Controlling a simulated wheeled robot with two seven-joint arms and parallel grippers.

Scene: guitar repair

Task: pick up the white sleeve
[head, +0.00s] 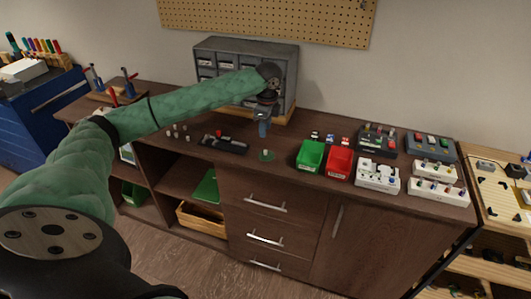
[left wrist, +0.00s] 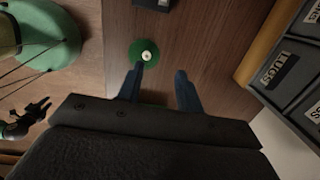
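The white sleeve (head: 265,153) is a small pale piece standing on a round green pad (head: 269,158) on the dark wooden counter. In the left wrist view the sleeve (left wrist: 146,56) shows from above as a small white round on the green pad (left wrist: 135,49). My left gripper (head: 263,136) points down just above it in the head view. In the left wrist view its blue fingers (left wrist: 160,84) are apart with nothing between them, and the sleeve lies beyond the left finger's tip. My right gripper cannot be made out.
A grey drawer cabinet (head: 232,50) stands behind my left gripper. A green bin (head: 310,155) and a red bin (head: 339,163) sit to the right of the pad. A dark tray (head: 222,144) with small parts lies to the left. Bare counter surrounds the pad.

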